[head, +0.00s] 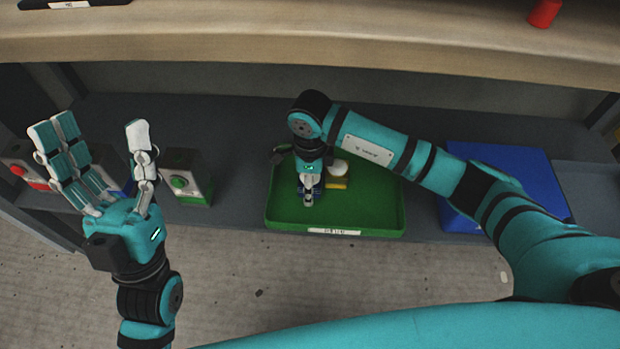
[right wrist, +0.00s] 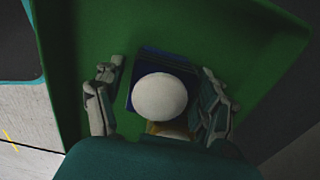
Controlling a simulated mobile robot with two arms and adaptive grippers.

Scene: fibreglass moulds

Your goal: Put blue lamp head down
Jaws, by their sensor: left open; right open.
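The blue lamp head (right wrist: 133,95), a blue block with a white dome, sits in the green tray (right wrist: 75,30) in the right wrist view. My right gripper (right wrist: 161,82) is open, with fingers on both sides of the lamp head and gaps showing between. In the head view the green tray (head: 370,213) is on the shelf, and my right gripper (head: 308,197) hides most of the blue lamp head. A yellow block (head: 338,183) with a white dome stands close beside it. My left gripper (head: 100,165) is open, raised and empty at the left.

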